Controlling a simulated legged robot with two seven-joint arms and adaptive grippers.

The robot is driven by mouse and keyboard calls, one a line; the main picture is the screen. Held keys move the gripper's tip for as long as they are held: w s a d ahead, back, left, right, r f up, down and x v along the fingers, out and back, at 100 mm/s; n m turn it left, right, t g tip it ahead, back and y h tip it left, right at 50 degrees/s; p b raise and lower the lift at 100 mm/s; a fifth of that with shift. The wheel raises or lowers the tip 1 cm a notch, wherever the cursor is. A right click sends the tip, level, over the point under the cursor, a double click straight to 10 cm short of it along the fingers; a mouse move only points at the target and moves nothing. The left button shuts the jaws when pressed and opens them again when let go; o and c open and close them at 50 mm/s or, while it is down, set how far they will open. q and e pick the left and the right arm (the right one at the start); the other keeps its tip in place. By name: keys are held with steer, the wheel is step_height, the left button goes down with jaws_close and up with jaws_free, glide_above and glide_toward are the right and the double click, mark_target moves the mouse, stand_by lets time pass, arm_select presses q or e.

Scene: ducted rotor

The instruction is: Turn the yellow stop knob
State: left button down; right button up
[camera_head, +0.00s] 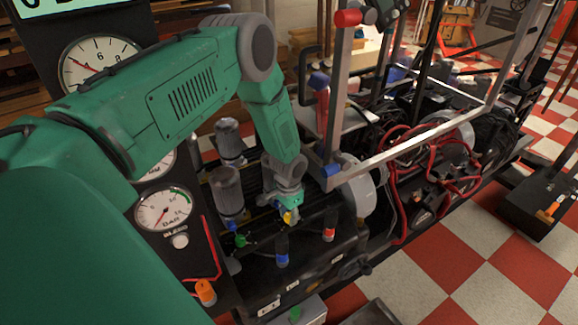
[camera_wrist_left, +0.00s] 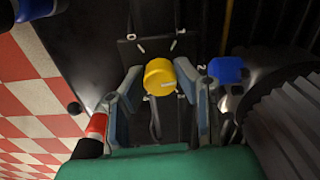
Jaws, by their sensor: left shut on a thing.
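The yellow stop knob (camera_wrist_left: 160,77) is a short round cap with a small pale mark, in the middle of the left wrist view. My left gripper (camera_wrist_left: 160,70) has one finger on each side of it and is shut on it. In the head view my green left arm reaches down over the dark valve panel, and the gripper (camera_head: 287,212) covers most of the yellow stop knob (camera_head: 288,217). My right gripper is not clearly seen.
A green knob (camera_head: 240,240), a blue knob (camera_head: 282,260) and a red knob (camera_head: 329,234) stand close around my gripper. A pressure gauge (camera_head: 165,208) and an orange knob (camera_head: 205,292) are to the left. A metal frame (camera_head: 338,90) rises just right of my forearm.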

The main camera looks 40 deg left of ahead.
mark_target(289, 214)
arm_select(q)
steer(key=shift+w+r+m, duration=0.1)
steer(key=shift+w+m, duration=0.2)
steer(key=shift+m, duration=0.3)
steer(key=c, duration=1.4)
jaws_free()
steer(key=shift+o, duration=0.9)
steer(key=shift+s, duration=0.1)
steer(key=shift+r, duration=0.2)
step_height(289, 214, up, 7)
steer(key=shift+a+f, duration=0.1)
